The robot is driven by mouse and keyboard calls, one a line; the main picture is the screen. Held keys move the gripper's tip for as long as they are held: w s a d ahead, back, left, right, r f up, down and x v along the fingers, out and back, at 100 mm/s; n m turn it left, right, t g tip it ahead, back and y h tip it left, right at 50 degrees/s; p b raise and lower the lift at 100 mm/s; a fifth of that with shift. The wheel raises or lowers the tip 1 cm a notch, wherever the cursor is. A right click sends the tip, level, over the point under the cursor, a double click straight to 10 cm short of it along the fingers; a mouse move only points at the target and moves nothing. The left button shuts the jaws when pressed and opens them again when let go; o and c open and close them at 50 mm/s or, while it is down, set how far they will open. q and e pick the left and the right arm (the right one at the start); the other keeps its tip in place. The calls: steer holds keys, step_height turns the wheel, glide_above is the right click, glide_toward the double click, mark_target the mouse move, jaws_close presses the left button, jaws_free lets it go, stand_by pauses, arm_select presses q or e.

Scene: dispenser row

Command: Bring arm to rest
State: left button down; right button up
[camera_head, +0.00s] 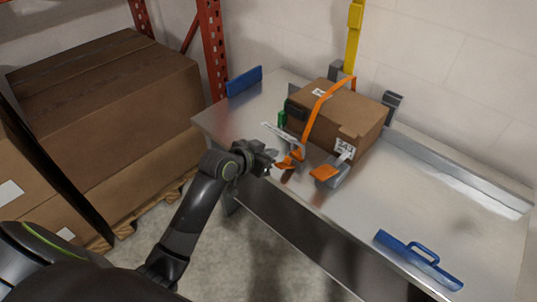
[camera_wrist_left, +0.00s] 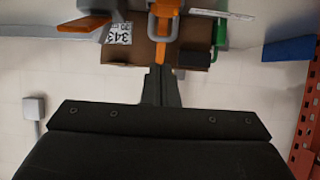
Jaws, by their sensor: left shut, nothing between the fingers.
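My left arm comes in from the left in the head view. Its gripper (camera_head: 276,160) is at the table's front edge, close to an orange handle (camera_head: 290,160). In the left wrist view the two fingers (camera_wrist_left: 160,70) are together with nothing between them. Their tips overlap the orange part (camera_wrist_left: 164,22) in the picture; I cannot tell whether they touch it. Beyond stands a brown cardboard box (camera_head: 350,112) with a printed label and an orange strap (camera_head: 318,110) over it. My right gripper is in neither view.
The metal table (camera_head: 395,200) has free room to the right of the box. A blue handled piece (camera_head: 418,260) lies at its front edge, and a blue block (camera_head: 244,80) is at the far left. Large cartons (camera_head: 110,90) on pallets stand left, by a red rack post (camera_head: 212,50).

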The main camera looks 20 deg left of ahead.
arm_select(q)
steer(key=shift+s+a+r, duration=0.1)
steer(key=shift+s, duration=0.2)
steer(key=s+a+f+n+g+y, duration=0.1)
steer(key=s+a+f+g, duration=0.3)
steer(key=f, duration=0.7)
steer(key=s+a+f+n+t+y, duration=0.1)
steer(key=s+f+n+y, duration=0.1)
steer(key=s+f, duration=0.65)
steer(key=s+a+f+n+g+y, duration=0.1)
steer(key=s+a+f+g, duration=0.15)
steer(key=f, duration=1.05)
steer(key=s+f+g, duration=0.1)
steer(key=s+f, duration=0.4)
steer(key=s, duration=0.6)
steer(key=s+f+g, duration=0.2)
steer(key=s+f, duration=0.4)
steer(key=s, duration=0.6)
steer(key=s+f+g+y, duration=0.1)
steer(key=s+f, duration=0.4)
steer(key=s, duration=0.6)
steer(key=shift+s+a+f+n+g, duration=0.3)
steer(key=shift+a+f+g, duration=0.1)
steer(key=shift+g, duration=0.15)
